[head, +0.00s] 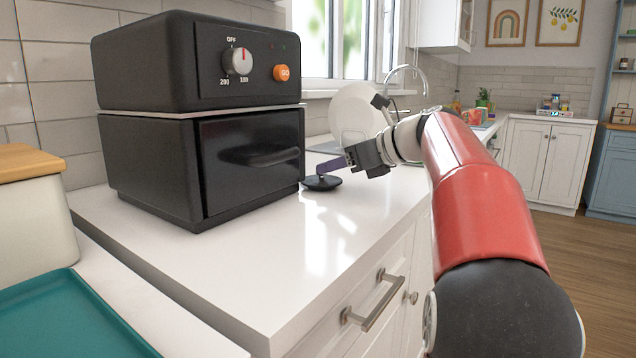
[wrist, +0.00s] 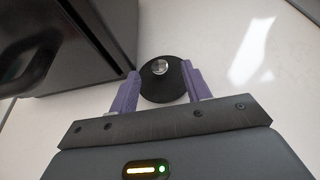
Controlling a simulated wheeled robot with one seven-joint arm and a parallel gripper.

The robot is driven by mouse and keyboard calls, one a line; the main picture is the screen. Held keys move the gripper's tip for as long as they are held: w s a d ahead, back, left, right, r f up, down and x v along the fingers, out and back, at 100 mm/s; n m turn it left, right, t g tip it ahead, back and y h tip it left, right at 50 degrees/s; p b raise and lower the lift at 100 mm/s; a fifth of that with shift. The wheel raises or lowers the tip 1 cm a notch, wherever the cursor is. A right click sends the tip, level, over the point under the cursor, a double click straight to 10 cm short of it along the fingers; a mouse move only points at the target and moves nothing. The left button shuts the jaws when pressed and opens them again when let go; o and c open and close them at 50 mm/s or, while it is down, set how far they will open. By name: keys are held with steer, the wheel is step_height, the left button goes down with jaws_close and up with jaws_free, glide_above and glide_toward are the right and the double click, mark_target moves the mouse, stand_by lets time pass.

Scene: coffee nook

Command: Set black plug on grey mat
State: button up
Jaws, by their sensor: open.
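The black plug (head: 321,184) is a flat dark disc lying on the white counter, close to the right front corner of the black oven. In the wrist view the black plug (wrist: 163,91) shows a shiny metal knob on its top. My gripper (head: 335,167) is open with its purple fingers over the plug. In the wrist view my gripper (wrist: 160,75) has one finger on each side of the disc. I cannot tell whether the fingers touch it. I see no grey mat in either view.
The black oven (head: 150,165) stands just left of my gripper; its side also shows in the wrist view (wrist: 95,60). The white counter (head: 270,270) is clear in front of and right of the plug. A teal tray (head: 75,315) lies at the lower left.

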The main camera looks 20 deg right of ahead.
mark_target(322, 177)
steer(key=x, duration=0.4)
steer(key=shift+w+f, duration=0.1)
steer(key=shift+c, duration=0.5)
jaws_close()
